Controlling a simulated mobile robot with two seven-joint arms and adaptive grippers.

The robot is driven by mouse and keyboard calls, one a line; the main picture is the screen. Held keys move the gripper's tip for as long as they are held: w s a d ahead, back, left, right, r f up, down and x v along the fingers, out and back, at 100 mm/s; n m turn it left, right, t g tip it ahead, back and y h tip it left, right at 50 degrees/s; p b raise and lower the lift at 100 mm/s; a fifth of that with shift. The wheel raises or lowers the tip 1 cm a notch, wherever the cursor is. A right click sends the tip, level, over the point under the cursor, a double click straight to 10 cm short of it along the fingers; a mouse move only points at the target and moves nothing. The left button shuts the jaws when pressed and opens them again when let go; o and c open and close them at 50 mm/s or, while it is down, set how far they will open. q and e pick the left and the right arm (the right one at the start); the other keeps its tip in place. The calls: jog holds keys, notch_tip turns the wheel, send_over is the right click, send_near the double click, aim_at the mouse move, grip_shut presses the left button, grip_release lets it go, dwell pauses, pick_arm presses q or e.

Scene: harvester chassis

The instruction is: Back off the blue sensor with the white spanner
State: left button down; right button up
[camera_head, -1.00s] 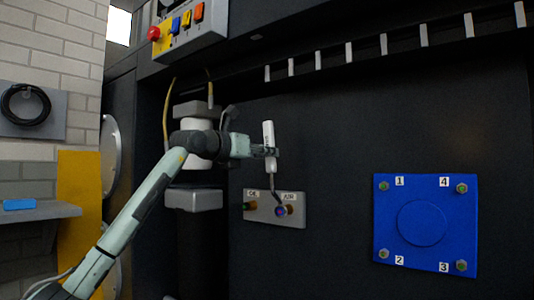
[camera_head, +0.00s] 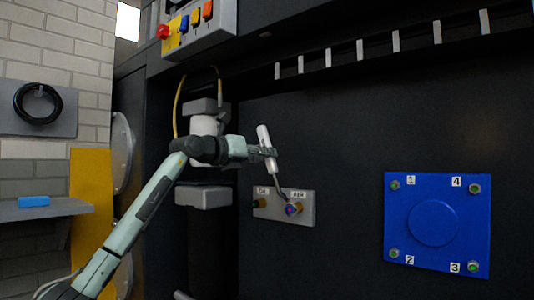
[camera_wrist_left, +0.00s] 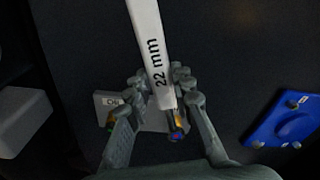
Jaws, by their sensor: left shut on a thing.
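The white spanner (camera_head: 264,137) has a white handle marked 22 mm in the left wrist view (camera_wrist_left: 148,35) and a thin grey shank. It leans with its top to the left. My left gripper (camera_head: 270,153) is shut on the handle's lower part; its fingers (camera_wrist_left: 160,88) flank it in the wrist view. The shank's lower end is at the blue sensor (camera_head: 293,210), on the right of a small grey plate (camera_head: 274,210). The sensor is partly hidden, so I cannot tell how the spanner's jaw sits on it. My right gripper is not in view.
A second, greenish fitting (camera_head: 257,203) with brass is on the plate's left. A blue square cover (camera_head: 434,262) with several numbered bolts is to the right. A white cylinder between grey blocks (camera_head: 203,196) is behind my arm. A control box (camera_head: 205,38) hangs above.

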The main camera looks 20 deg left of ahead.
pick_arm(q)
jog(key=shift+w+a+f+n, duration=0.1)
jog(key=shift+w+a+n, duration=0.1)
jog(key=shift+a+n, duration=0.35)
jog(key=shift+a, duration=0.1)
